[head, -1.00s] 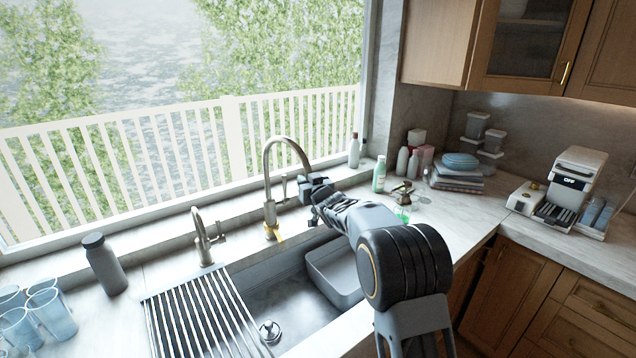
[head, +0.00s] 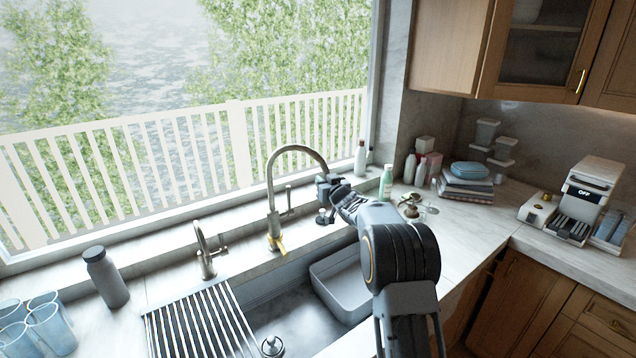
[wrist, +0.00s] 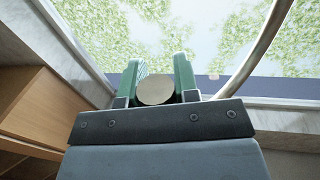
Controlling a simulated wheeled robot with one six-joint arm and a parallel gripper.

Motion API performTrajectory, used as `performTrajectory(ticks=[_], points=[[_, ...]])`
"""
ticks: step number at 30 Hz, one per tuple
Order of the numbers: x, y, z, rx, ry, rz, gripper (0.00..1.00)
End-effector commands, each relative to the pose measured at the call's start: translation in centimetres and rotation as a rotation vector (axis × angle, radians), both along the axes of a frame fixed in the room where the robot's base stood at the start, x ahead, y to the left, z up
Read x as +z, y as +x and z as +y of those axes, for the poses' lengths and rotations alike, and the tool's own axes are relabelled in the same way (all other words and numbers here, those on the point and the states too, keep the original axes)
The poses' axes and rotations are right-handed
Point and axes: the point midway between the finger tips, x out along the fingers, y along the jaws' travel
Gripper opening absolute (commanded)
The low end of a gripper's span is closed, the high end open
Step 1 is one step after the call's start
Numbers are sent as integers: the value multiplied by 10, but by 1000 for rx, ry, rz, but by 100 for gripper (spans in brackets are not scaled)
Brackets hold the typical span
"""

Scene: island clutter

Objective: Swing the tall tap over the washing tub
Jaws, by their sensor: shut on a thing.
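The tall tap (head: 270,190) is a brushed metal gooseneck behind the sink, with a yellow band near its base. Its spout arches to the right. My gripper (head: 326,186) is shut on the spout's end. In the wrist view, the green fingers (wrist: 158,85) sit either side of the round spout end (wrist: 155,92), and the curved neck (wrist: 262,50) rises at the right. The washing tub (head: 330,293) is a grey rectangular basin in the right part of the sink, below and nearer than the spout end. My arm partly covers its right side.
A shorter tap (head: 206,250) stands left of the tall one. A drying rack (head: 195,325) covers the sink's left part. A dark bottle (head: 106,278) and several blue glasses (head: 45,325) stand at left. A green bottle (head: 386,182) stands behind my arm. The window is behind the taps.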

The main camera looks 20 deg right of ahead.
Motion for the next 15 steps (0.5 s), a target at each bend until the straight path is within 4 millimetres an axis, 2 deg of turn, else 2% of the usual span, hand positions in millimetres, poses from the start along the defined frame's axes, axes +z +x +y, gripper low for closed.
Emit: performTrajectory(ticks=[1,12,13,15], points=[[3,1,5,10,0,-8,0],[4,1,3,7,1,-10,0],[4,1,3,7,1,-10,31],[3,1,2,6,0,-9,38]])
